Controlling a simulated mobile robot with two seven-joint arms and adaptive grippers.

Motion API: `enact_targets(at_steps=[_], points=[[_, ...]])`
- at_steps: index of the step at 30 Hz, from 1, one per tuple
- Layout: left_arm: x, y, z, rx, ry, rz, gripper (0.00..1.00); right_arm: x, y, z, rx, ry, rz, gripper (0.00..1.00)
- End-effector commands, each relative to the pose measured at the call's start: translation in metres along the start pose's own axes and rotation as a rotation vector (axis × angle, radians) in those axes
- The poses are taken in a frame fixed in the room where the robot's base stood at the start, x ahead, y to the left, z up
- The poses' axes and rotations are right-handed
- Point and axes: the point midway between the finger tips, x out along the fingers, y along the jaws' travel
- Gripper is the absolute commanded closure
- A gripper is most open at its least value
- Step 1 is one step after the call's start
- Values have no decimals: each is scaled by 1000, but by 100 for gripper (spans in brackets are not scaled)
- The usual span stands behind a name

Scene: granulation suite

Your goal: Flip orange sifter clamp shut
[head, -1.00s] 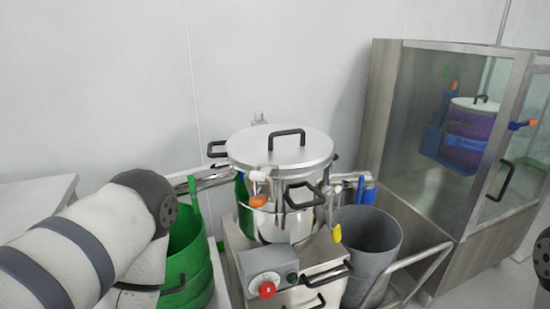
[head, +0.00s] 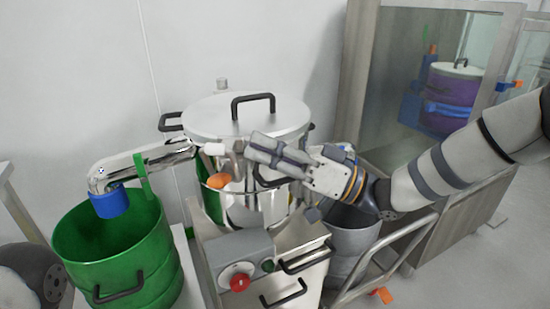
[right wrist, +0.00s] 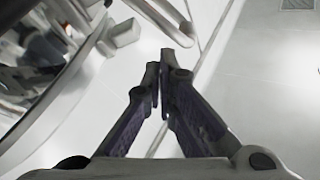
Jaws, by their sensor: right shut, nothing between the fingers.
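The sifter is a steel drum with a flat lid (head: 215,112) and black handles, standing on a steel machine. Its orange clamp handle (head: 218,182) is on the front left of the drum, below a white-ended metal piece (head: 214,149). I cannot tell how far the clamp is turned. My right gripper (head: 252,147) reaches in from the right, fingers pointing left, in front of the drum and above and right of the orange handle. Its fingers, also in the right wrist view (right wrist: 164,72), are shut and empty. It hides part of the drum's front. My left gripper is out of view.
A control box with a red knob (head: 240,282) sits below the drum. A green bin (head: 105,250) stands left under a steel spout with a blue end (head: 108,201). A grey bin (head: 352,243) and cart rail are right. A glass-fronted cabinet (head: 365,85) stands behind right.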

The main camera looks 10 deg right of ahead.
Motion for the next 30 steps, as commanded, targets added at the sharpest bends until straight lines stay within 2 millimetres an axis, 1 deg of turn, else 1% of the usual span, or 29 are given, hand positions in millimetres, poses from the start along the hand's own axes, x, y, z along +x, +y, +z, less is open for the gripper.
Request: enact_targets(at_steps=[1, 6, 7, 9, 12, 15, 30], points=[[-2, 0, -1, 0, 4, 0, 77, 11, -1, -1, -2, -1, -4, 100], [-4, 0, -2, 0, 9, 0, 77, 47, -1, 0, -1, 0, -1, 100], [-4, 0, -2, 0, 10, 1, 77, 42, 0, 8, 4, -2, 3, 100], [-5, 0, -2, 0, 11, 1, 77, 37, 1, 19, 4, -1, 4, 100], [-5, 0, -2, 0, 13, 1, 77, 33, 1, 31, 3, -1, 3, 100], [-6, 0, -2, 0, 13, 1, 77, 31, 0, 37, 1, -1, 2, 100], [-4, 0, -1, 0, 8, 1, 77, 30, 1, 40, -13, -2, -3, 100]])
